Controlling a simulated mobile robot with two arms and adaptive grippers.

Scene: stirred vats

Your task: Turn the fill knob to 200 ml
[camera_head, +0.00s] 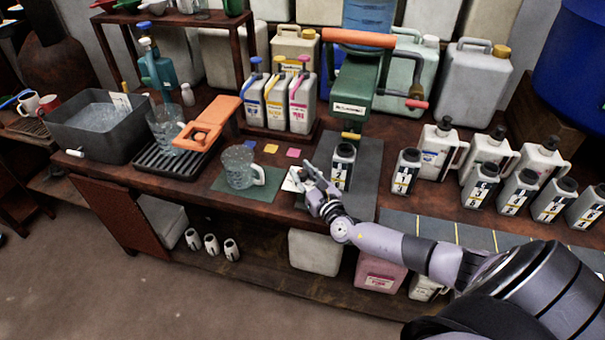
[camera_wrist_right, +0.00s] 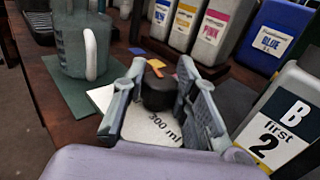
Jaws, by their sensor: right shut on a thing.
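The fill knob (camera_wrist_right: 160,95) is dark and round with a small orange mark on top, seen in the right wrist view. It sits on a white dial plate (camera_wrist_right: 148,128) printed "300 ml" on the near right; other markings are hidden. My right gripper (camera_wrist_right: 164,78) is around the knob, one finger on each side, and shut on it. In the head view, my right gripper (camera_head: 306,181) is at the bench's front edge, over the white plate (camera_head: 289,184), and hides the knob. My left gripper is not in view.
A clear jug (camera_head: 239,166) on a green mat stands just left of the dial. A labelled bottle (camera_head: 343,165) stands close on the right, below the green dispenser (camera_head: 355,90). Several jugs and bottles crowd the bench's right side. Three coloured-label containers (camera_head: 276,100) stand behind.

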